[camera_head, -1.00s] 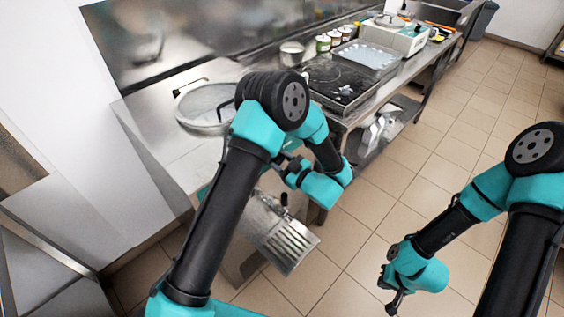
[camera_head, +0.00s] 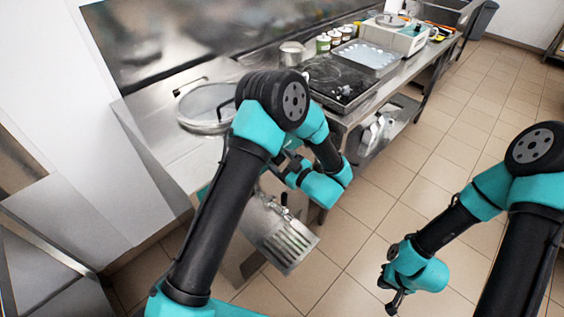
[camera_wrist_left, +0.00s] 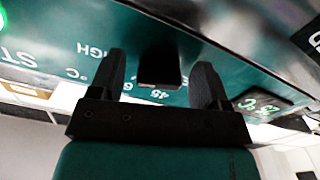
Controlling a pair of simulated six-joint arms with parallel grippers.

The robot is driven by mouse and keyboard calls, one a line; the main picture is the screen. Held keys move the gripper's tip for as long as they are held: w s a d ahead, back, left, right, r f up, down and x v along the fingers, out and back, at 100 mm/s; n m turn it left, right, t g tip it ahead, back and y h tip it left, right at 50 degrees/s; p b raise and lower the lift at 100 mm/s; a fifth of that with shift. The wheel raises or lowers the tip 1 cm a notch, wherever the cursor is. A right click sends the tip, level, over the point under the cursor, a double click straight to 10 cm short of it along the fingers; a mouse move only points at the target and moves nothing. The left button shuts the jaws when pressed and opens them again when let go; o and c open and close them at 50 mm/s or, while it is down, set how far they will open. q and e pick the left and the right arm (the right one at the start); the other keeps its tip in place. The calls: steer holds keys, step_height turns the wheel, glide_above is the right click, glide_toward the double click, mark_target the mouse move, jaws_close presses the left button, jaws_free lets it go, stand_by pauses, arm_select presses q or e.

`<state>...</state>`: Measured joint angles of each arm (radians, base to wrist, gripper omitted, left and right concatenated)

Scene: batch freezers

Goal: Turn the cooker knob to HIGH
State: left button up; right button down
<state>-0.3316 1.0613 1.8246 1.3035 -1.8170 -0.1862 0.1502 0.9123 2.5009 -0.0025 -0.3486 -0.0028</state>
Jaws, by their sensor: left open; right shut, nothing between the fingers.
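In the left wrist view a dark, blocky knob (camera_wrist_left: 160,68) stands out from a teal panel (camera_wrist_left: 60,40). The panel's white markings appear upside down and include "HIGH", "45" and "°C". My left gripper (camera_wrist_left: 161,82) is open, with one finger on each side of the knob. A gap shows between the knob and each finger. I cannot tell which mark the knob points to. In the head view my left arm hides the left fingertips and the knob. My right gripper (camera_head: 392,301) is shut and empty, out over the floor, away from the panel.
A metal machine with a slotted drip grate (camera_head: 287,246) stands below my left arm. A steel counter (camera_head: 160,150) behind holds a round lidded vessel (camera_head: 205,106), a black hob (camera_head: 335,84) and several jars. The tiled floor (camera_head: 430,175) is clear at right.

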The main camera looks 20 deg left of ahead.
arm_select(q)
steer(key=shift+d, duration=0.1)
steer(key=v, duration=1.7)
steer(key=x, duration=1.5)
steer(key=shift+s+d, duration=0.1)
steer(key=shift+x, duration=1.35)
steer(key=n, duration=0.4)
steer(key=shift+d+n, duration=0.1)
steer(key=shift+n, duration=0.3)
steer(key=shift+r+n, duration=0.1)
steer(key=shift+n, duration=2.4)
